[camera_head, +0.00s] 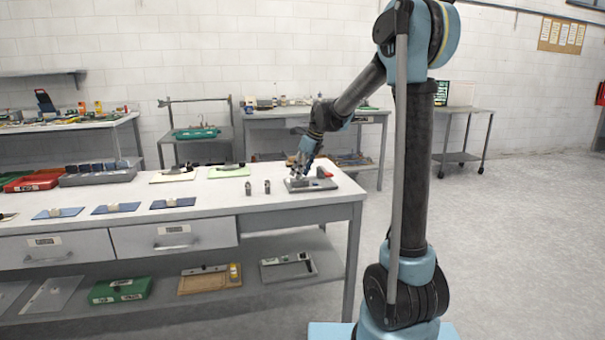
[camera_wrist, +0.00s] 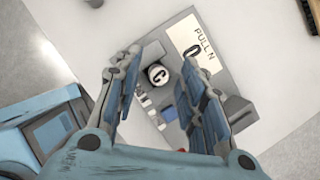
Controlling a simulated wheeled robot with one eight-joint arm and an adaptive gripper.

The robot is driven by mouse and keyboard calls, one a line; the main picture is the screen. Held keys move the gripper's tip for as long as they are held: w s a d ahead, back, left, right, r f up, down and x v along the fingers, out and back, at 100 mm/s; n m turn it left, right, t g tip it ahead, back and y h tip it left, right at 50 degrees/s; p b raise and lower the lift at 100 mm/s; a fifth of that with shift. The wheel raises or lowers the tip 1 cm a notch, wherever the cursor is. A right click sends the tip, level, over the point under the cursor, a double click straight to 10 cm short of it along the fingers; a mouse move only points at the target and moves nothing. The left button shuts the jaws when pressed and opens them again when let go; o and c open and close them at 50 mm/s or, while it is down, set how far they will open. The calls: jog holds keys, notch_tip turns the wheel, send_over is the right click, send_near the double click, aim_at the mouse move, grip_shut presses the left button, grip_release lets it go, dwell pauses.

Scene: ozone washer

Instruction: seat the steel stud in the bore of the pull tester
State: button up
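The pull tester (camera_head: 318,185) is a flat grey plate with fittings near the table's right end. In the wrist view its plate (camera_wrist: 217,75) bears a pale "PULL N" label (camera_wrist: 195,48). My gripper (camera_head: 300,174) is low over the tester. In the wrist view my gripper (camera_wrist: 163,70) is open, with its two blue-padded fingers well apart. A round light face with a dark C-shaped mark (camera_wrist: 157,74) shows between the fingertips, with no clear contact. I cannot tell whether it is the steel stud's end or the bore.
Two small upright metal pieces (camera_head: 248,189) (camera_head: 267,187) stand left of the tester. A red part (camera_head: 323,172) is at the tester's back right. Pale pads (camera_head: 228,171), blue mats (camera_head: 115,208) and a grey bin (camera_head: 97,178) lie farther left. The front right tabletop is clear.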

jog(key=v, duration=1.2)
jog(key=s+d+f+n, duration=0.3)
jog(key=s+d+n, duration=0.25)
jog(key=s, duration=0.45)
jog(key=s+d+f+n+h, duration=0.1)
jog(key=s+d+f+n, duration=0.4)
jog(key=s, duration=0.4)
jog(key=s+d+f+n+h, duration=0.1)
jog(key=s+d+f+n, duration=0.4)
jog(key=s, duration=0.5)
jog(key=s+d+f+n+h, duration=0.1)
jog(key=s+d+f+n, duration=0.3)
jog(key=s+f+n, duration=0.4)
notch_tip(320, 180, down, 2)
jog(key=shift+s+d+f+h, duration=0.15)
jog(key=shift+s+d+h, duration=0.25)
jog(key=shift+s, duration=0.35)
jog(key=shift+n, duration=0.25)
jog(key=shift+w+f, duration=0.2)
jog(key=shift+w, duration=0.2)
